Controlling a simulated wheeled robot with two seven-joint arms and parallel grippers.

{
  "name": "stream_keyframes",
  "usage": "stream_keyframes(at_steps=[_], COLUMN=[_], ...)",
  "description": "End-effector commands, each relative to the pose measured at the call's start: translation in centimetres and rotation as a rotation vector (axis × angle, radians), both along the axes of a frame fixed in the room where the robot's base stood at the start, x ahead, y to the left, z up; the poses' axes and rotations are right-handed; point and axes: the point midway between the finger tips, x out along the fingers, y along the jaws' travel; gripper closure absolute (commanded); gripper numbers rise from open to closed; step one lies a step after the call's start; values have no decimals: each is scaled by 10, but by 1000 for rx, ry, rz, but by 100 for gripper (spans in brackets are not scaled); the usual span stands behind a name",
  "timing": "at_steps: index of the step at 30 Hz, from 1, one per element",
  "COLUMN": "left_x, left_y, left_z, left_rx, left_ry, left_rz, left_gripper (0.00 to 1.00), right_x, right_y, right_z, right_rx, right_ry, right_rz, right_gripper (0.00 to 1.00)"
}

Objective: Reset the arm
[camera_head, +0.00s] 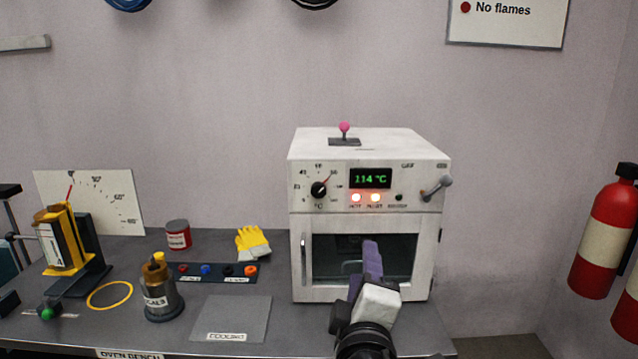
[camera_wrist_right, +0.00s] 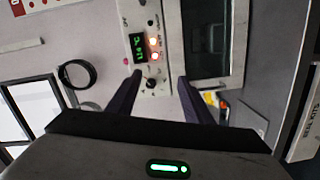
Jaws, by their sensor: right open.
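My right gripper (camera_head: 371,258) is in front of the white oven (camera_head: 420,222) in the head view. Its purple fingers overlap the dark oven window. In the right wrist view its two fingers (camera_wrist_right: 160,76) are spread apart with nothing between them. The oven front (camera_wrist_right: 168,12) lies beyond the fingertips there, turned sideways. The oven display (camera_head: 370,178) reads 114 °C, and two lamps below it glow. The oven door appears shut, its lower middle hidden by my right arm. My left gripper is not seen.
The grey bench holds a cooling mat (camera_head: 232,313), a metal canister (camera_head: 163,303), yellow gloves (camera_head: 253,243), a red can (camera_head: 178,235), a plug strip (camera_head: 217,273) and a yellow ring (camera_head: 110,295). A tilted yellow holder (camera_head: 62,240) stands left. Fire extinguishers (camera_head: 604,230) are at right.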

Motion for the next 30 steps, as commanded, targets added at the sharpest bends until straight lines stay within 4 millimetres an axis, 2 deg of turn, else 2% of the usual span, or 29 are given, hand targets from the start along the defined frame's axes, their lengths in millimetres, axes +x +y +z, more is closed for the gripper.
stream_keyframes(at_steps=[2, 9, 18, 20, 26, 29, 30], left_x=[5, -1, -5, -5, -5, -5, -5], left_y=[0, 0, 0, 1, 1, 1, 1], left_z=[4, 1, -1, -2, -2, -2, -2], left_rx=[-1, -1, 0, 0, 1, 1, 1], left_ry=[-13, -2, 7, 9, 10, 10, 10], left_rz=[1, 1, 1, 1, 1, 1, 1], left_gripper=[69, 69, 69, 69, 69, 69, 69], right_x=[4, 14, 15, 10, -13, -35, -47], right_y=[-22, -95, -192, -187, -189, -191, -191], right_z=[-8, -27, -39, -69, -151, -200, -222], right_rx=[-55, -226, -442, -390, -243, -143, -94], right_ry=[-1, 0, 10, 69, 233, 331, 375], right_rz=[-26, -112, -217, -179, -95, -57, -42], right_gripper=[54, 54, 54, 54, 54, 54, 54])
